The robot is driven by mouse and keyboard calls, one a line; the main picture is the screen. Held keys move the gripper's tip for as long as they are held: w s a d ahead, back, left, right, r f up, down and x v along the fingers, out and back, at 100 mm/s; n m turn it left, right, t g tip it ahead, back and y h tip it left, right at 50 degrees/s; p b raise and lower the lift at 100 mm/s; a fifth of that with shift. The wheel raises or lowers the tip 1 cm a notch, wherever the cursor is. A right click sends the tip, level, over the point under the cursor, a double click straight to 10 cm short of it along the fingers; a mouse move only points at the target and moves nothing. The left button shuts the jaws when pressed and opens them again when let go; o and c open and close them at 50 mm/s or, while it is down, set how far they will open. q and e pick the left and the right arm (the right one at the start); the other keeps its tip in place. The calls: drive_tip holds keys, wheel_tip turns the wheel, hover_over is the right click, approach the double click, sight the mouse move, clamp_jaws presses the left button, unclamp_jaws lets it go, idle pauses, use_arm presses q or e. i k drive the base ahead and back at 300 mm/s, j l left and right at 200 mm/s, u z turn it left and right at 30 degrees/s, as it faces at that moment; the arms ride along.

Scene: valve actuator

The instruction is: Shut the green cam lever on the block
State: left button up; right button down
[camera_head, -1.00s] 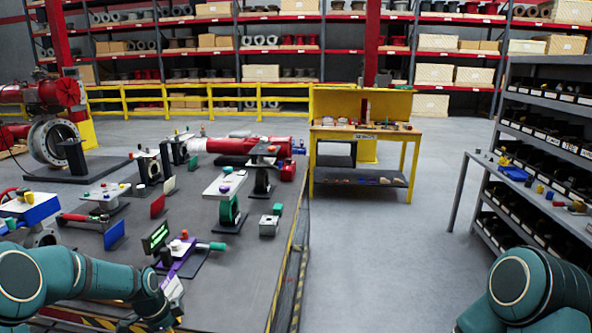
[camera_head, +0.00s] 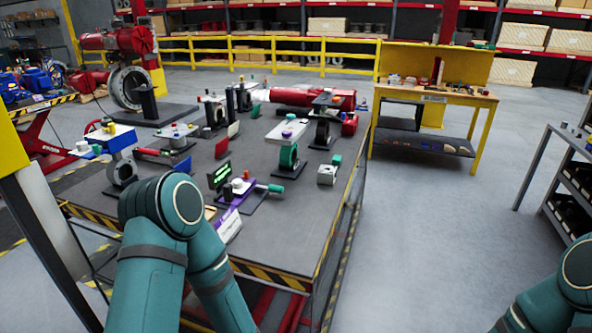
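A small grey block (camera_head: 326,175) sits on the dark table near its right edge. A green lever (camera_head: 337,160) stands up at the block's back right corner. The lever appears raised, but it is too small to tell its exact angle. Both of my grippers are out of view. My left arm rises at the lower left, with its bend in front of the table's front edge. Only a piece of my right arm shows at the lower right corner. No part of either arm is at the block.
The dark table (camera_head: 262,212) has a yellow-black striped edge. A purple fixture (camera_head: 235,196) with a green-handled lever (camera_head: 269,188) stands left of the block.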

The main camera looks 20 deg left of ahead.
sight(257, 189)
drive_tip(key=i+l+u, duration=0.1)
drive_tip(key=i+l, duration=0.5)
drive_tip(key=i+l+u, duration=0.1)
drive_tip(key=l, duration=0.3)
drive_tip(key=i+l+u, duration=0.1)
drive_tip(key=i+l, duration=0.2)
